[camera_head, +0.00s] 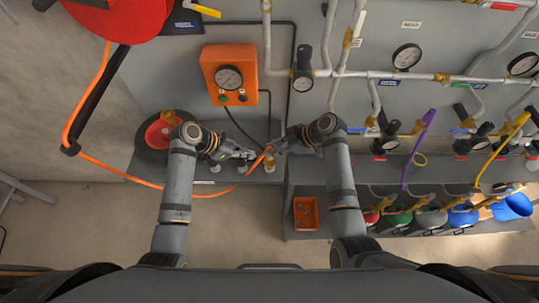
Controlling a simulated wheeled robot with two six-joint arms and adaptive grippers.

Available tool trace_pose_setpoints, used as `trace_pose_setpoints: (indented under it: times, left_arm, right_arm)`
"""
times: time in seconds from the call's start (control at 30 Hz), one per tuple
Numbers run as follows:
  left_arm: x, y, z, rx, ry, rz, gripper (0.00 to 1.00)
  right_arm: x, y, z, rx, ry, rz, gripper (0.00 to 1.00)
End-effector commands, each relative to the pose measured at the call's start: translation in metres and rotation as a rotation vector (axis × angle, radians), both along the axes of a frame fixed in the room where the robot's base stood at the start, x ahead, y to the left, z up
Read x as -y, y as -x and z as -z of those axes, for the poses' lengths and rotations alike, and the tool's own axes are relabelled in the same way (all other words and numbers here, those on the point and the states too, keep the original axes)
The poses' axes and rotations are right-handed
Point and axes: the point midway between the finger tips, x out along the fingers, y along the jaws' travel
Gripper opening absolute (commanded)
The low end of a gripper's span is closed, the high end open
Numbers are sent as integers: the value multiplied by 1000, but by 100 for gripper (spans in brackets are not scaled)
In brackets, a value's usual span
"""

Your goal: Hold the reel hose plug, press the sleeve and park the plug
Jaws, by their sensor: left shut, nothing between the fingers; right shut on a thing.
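An orange hose (150,185) hangs from the red reel (118,18), loops low and rises to my grippers. My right gripper (274,149) is shut on the hose plug at the hose's end; the plug itself is mostly hidden by the fingers. My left gripper (252,155) is shut and empty, close to the left of the hose end. A small brass-topped fitting (269,164) shows just below the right fingers, at the shelf's front edge. The sleeve is too small to make out, and I cannot tell whether the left fingers touch it.
An orange box with a gauge (228,76) is on the wall above. A red and black round object (160,132) sits on the shelf left of my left wrist. An orange tray (306,213) lies lower right. Pipes, valves and coloured hoses fill the right side.

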Motion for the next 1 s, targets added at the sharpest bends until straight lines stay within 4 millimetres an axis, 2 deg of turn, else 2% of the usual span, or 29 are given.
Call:
trace_pose_setpoints:
  times: [0.33, 1.0]
  left_arm:
    - [0, 0, -3, 0, 0, 0, 0]
    - [0, 0, -33, 0, 0, 0, 0]
  right_arm:
    - [0, 0, -4, 2, -1, 0, 0]
    - [0, 0, -36, 1, -1, 1, 0]
